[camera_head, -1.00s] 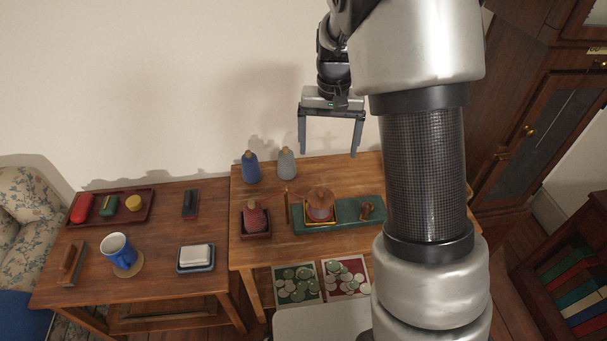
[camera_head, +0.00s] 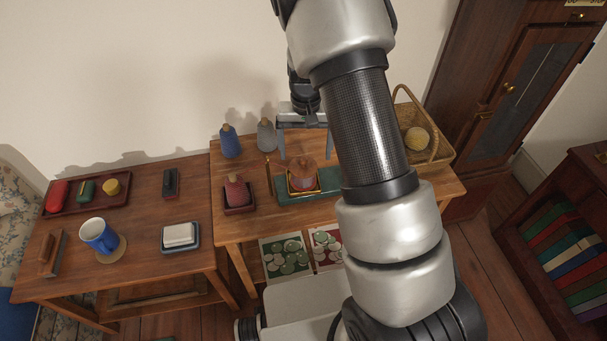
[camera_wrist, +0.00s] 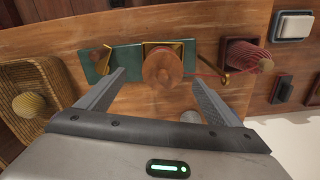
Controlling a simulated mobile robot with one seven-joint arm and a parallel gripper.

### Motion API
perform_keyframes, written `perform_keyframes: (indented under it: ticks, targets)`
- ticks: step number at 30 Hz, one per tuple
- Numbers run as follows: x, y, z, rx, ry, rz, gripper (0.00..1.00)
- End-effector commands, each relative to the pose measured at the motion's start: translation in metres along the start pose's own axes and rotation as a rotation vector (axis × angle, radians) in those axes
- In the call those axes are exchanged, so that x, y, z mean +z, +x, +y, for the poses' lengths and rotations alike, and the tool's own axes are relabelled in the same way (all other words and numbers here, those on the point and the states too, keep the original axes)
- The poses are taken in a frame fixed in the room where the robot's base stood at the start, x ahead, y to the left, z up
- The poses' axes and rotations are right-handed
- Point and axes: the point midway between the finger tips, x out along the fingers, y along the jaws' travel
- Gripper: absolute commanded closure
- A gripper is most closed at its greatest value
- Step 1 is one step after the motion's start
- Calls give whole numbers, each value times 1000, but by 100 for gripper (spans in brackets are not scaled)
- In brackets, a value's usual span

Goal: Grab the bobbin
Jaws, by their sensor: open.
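The bobbin (camera_head: 302,172), a wooden-topped spool with reddish thread, sits in a brass-edged holder on a green base (camera_head: 322,189). In the wrist view the bobbin (camera_wrist: 162,66) appears between and beyond the fingertips, with its round wooden top facing the camera. My gripper (camera_head: 304,150) is open and empty over the back of the right table, close above the bobbin. In the wrist view my gripper (camera_wrist: 158,80) has one finger on each side of the bobbin, apparently apart from it. My arm hides the right part of the green base in the head view.
A blue cone (camera_head: 230,142) and a grey cone (camera_head: 266,135) stand behind, near the wall. A red cone (camera_head: 237,191) on a small tray and an upright brass rod (camera_head: 268,178) are left of the bobbin. A wicker basket (camera_head: 436,160) stands right.

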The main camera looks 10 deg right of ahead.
Motion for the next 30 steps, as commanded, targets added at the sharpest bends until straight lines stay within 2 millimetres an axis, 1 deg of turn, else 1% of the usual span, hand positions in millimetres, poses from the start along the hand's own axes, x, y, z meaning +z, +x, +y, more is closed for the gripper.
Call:
perform_keyframes:
  ticks: [1, 4, 7, 9, 15, 17, 18, 25, 26, 30]
  targets:
    - [0, 9, -2, 1, -1, -2, 14]
    - [-1, 25, -6, 1, -1, -4, 14]
    - [-1, 39, -5, 1, 0, -3, 14]
    - [-2, 44, -5, 0, 1, -2, 14]
    - [-2, 43, -6, 0, 0, 0, 14]
    - [-2, 43, -6, 0, 0, -1, 22]
    - [-2, 43, -6, 0, 0, -1, 29]
    - [-2, 43, -6, 0, 0, -1, 68]
    - [-2, 43, -6, 0, 0, 0, 71]
    - [-2, 43, -6, 0, 0, 0, 71]
